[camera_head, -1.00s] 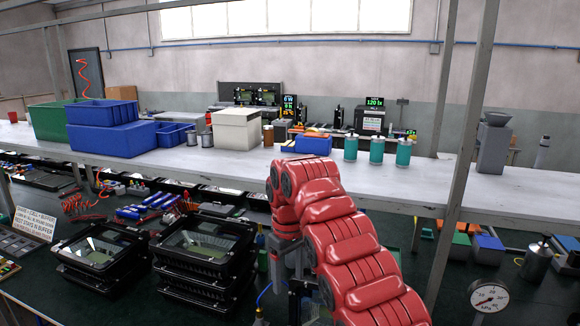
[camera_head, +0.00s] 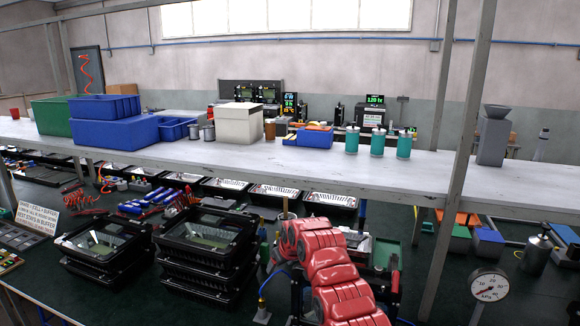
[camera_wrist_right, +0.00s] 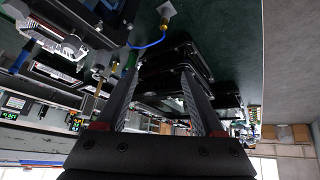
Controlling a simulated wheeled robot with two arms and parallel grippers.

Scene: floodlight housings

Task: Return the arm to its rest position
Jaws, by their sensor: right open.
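My right arm (camera_head: 338,280) is red and comes in from the bottom edge, right of the middle in the head view. It bends over the dark workbench (camera_head: 440,290), right of the stacked housings, and mostly hides its own gripper there. In the right wrist view my right gripper (camera_wrist_right: 159,76) has two fingers spread apart, with nothing seen between them. Black floodlight housings stand in a left stack (camera_head: 103,248) and a right stack (camera_head: 207,258). Black housings (camera_wrist_right: 178,62) also show beyond the fingers in the wrist view. My left gripper is not in view.
A long grey shelf (camera_head: 400,172) crosses behind and above the bench, carrying blue bins (camera_head: 115,132) and teal cylinders (camera_head: 377,145). A grey post (camera_head: 457,180) rises right of my arm. A pressure gauge (camera_head: 489,286) stands at the front right.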

